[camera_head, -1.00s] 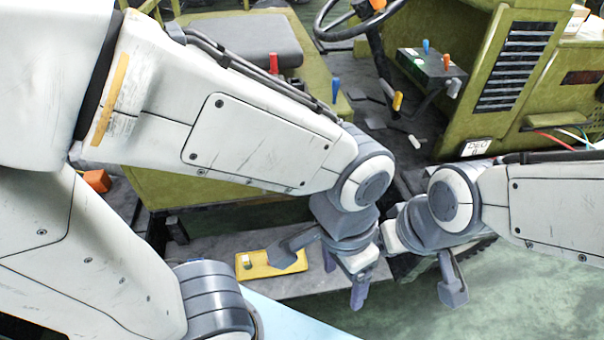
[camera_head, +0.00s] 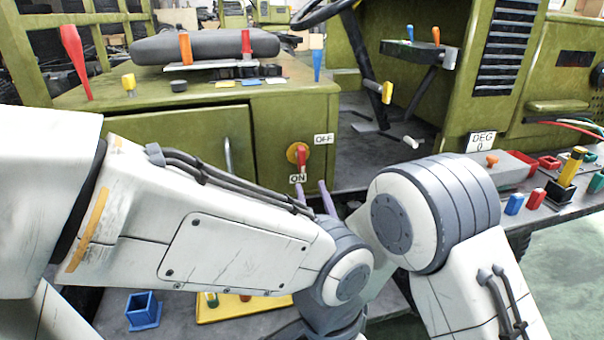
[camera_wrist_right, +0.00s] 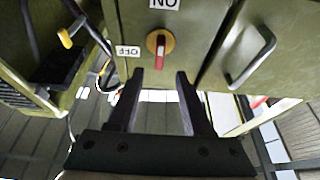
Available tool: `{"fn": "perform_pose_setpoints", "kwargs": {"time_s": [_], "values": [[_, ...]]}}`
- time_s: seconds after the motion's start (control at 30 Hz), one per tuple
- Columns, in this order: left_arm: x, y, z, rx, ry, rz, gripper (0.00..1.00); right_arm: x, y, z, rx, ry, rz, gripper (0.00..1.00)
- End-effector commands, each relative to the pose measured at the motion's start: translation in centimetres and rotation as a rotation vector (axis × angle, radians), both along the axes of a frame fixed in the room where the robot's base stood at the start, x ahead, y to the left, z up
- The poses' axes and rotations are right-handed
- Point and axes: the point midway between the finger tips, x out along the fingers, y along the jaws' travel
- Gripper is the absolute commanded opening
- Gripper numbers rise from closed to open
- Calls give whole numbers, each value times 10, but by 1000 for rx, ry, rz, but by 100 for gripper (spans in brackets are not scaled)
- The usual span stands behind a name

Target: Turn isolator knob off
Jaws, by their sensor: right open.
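The isolator knob (camera_head: 299,157) is a red handle on a yellow disc, on the green cabinet front. Its handle stands near vertical, in line with the ON label (camera_head: 297,179) below it; the OFF label (camera_head: 323,139) is to its upper right. In the right wrist view, the knob (camera_wrist_right: 160,46) shows just beyond and between the fingertips. My right gripper (camera_head: 315,187) is open and empty, its two fingers just below the knob, apart from it; it also shows in the wrist view (camera_wrist_right: 160,74). My left gripper is not in view; its forearm crosses the lower left.
A cabinet door with a handle (camera_head: 228,157) is left of the knob. A yellow tray (camera_head: 245,308) and blue box (camera_head: 143,311) lie low down. A control box (camera_head: 420,52) stands at upper right. A bench with small coloured parts (camera_head: 540,208) is at right.

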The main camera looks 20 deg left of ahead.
Motion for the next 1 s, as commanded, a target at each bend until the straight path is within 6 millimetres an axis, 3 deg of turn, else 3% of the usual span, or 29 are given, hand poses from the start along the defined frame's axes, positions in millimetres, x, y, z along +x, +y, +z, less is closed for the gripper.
{"fn": "perform_pose_setpoints", "kwargs": {"time_s": [0.6,1.0], "values": [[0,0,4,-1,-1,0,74,71,47,38,6,-9,-1,50],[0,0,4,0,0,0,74,79,53,41,5,-6,-1,50]]}}
